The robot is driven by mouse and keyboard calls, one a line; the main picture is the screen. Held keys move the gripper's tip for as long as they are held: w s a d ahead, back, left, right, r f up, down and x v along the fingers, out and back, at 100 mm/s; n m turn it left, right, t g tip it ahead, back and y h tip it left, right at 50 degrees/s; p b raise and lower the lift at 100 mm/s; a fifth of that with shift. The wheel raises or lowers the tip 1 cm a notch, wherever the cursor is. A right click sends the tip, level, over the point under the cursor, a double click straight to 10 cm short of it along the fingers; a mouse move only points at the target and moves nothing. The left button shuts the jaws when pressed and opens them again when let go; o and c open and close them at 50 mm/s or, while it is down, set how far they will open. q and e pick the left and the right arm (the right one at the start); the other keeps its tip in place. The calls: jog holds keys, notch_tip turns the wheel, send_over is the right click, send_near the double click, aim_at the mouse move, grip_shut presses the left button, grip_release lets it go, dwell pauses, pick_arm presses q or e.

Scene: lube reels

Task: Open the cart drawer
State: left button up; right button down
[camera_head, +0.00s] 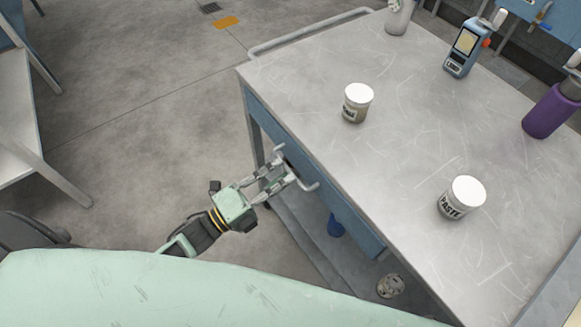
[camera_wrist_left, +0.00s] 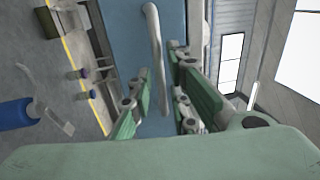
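The cart (camera_head: 320,85) has a scratched grey metal top, and its blue drawer front (camera_head: 335,205) faces left in the head view. A pale bar handle (camera_head: 309,184) sticks out from the drawer front, which looks flush with the cart. My left gripper (camera_head: 281,172) is at the handle with its fingers spread. In the left wrist view, the handle (camera_wrist_left: 154,45) runs lengthwise between the two open fingers (camera_wrist_left: 165,90) against the blue front (camera_wrist_left: 128,45). I cannot tell whether a finger touches it. My right gripper is not in view.
On the cart top stand two white-lidded jars (camera_head: 357,103) (camera_head: 462,199), a blue handheld device (camera_head: 464,48) and a purple bottle (camera_head: 549,112).

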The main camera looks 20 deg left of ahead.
pick_arm(q)
jog(key=shift+x, duration=1.5)
jog(key=shift+c, duration=0.5)
jog(key=shift+f, duration=0.1)
grip_shut()
